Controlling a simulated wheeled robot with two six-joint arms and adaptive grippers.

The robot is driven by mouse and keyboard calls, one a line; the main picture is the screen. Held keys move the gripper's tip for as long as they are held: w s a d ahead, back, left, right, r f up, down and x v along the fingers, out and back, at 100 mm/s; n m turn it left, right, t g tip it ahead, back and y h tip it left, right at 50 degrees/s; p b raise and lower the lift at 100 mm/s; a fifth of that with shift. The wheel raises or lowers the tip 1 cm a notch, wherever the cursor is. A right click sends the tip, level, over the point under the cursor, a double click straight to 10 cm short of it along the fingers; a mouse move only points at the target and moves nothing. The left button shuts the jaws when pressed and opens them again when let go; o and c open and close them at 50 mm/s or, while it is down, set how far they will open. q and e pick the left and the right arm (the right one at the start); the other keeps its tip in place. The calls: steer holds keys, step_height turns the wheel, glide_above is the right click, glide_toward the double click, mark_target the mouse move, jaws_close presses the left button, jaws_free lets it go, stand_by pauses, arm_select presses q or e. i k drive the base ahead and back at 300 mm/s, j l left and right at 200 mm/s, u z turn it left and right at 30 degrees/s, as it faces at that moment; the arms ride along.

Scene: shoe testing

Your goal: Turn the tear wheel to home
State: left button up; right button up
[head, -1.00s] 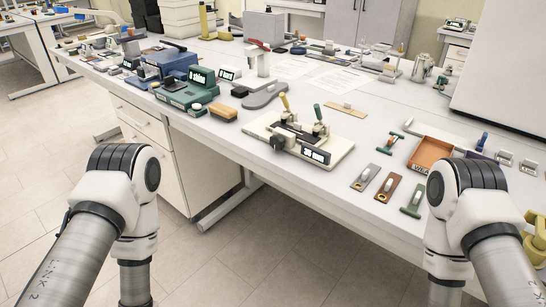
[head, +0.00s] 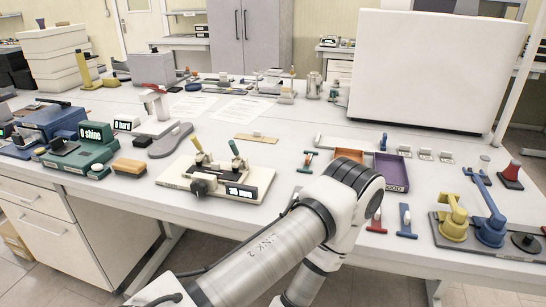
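A cream device (head: 240,202) with two dark clamps stands near the table's front edge. One clamp has a yellow handle (head: 198,146), the other a green handle (head: 234,147). A dark round knob (head: 199,188) on its front left looks like the tear wheel, but its markings are too small to read. Beside it is a lit display (head: 239,192), also too small to read surely. One of my arms crosses from the lower left, its elbow to the right of the device. Neither gripper is in view.
A green device (head: 85,155) and a brush-like block (head: 129,167) stand left. A grey sole (head: 171,141) lies behind the cream device. A purple tray (head: 391,171) and a grey plate (head: 470,243) bearing yellow and blue levers stand right. A large white box (head: 430,70) stands behind.

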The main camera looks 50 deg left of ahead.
mark_target(198, 188)
steer(key=k+j+z, duration=0.4)
steer(key=k+j, duration=0.2)
steer(key=j, duration=0.25)
steer(key=k+j+z, duration=0.4)
steer(key=k+j, duration=0.25)
steer(key=k+j+z, duration=0.45)
steer(key=k, duration=0.3)
